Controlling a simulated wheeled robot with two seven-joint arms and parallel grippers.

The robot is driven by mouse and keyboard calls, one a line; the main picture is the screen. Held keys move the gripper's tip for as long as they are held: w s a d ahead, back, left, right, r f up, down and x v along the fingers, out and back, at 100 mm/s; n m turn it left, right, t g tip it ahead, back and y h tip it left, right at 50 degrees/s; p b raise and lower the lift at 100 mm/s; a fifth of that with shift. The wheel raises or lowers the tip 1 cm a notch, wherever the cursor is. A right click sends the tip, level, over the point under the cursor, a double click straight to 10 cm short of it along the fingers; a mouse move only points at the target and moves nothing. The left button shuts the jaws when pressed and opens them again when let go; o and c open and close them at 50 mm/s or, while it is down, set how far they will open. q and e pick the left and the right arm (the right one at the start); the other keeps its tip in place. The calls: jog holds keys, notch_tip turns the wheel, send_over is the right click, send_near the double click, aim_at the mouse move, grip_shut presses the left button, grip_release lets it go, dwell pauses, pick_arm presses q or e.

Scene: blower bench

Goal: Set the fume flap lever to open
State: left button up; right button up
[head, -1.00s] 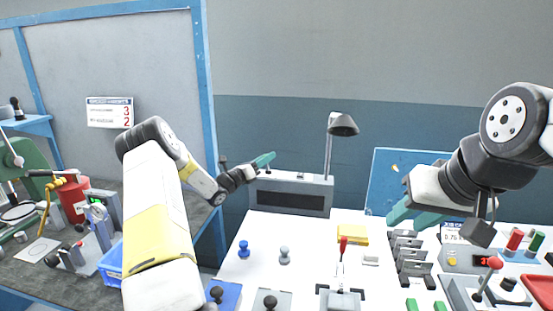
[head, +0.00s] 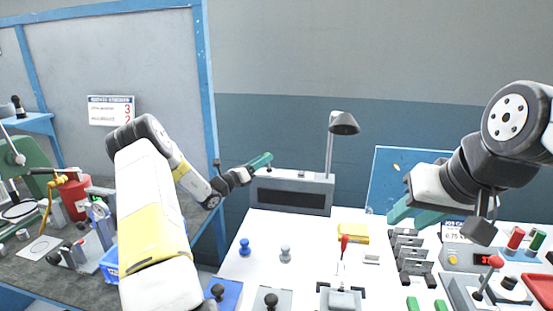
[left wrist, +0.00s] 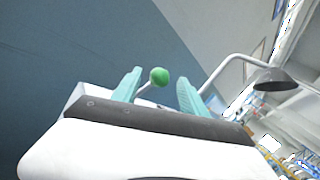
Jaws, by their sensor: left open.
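A lever with a green ball knob (left wrist: 159,76) on a thin pale stem shows in the left wrist view, between my two teal left fingertips. I take it as the fume flap lever; no label on it is readable. My left gripper (head: 261,160) is open, above the left end of a grey box with a dark front panel (head: 292,196) at the back of the bench. In the head view the knob is not distinguishable behind the gripper. Contact with the fingers cannot be told. My right gripper (head: 416,214) is at the right, its teal fingers apart and apparently empty.
A lamp (head: 343,124) stands beside the grey box. The white bench top (head: 300,232) holds a red-handled lever (head: 344,245), a yellow block (head: 353,233), blue and grey knobs and several dark switches. A blue-framed partition (head: 205,90) stands left of the left gripper.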

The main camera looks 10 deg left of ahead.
pick_arm(q)
jog(key=v, duration=0.5)
jog(key=shift+w, duration=0.1)
jog(key=s+d+r+m+g+h, duration=0.1)
jog(key=s+d+r+m+g, duration=0.45)
jog(key=s+d+m, duration=0.4)
jog(key=s+d+r+m+g, duration=0.5)
jog(key=s+d+m+g, duration=0.25)
jog(key=d, duration=0.25)
jog(key=s+a+r+m+y, duration=0.1)
jog(key=s+a+m+y, duration=0.1)
jog(key=s+m, duration=0.4)
jog(key=s+a+r+m+t+y, duration=0.1)
jog(key=s+m+y, duration=0.3)
jog(key=s, duration=0.6)
jog(key=s+a+r+m+t+y, duration=0.1)
jog(key=s+a+r+m+y, duration=0.1)
jog(key=s+a+m+y, duration=0.2)
jog(key=s+m, duration=0.3)
jog(key=s, duration=0.2)
jog(key=shift+m, duration=0.4)
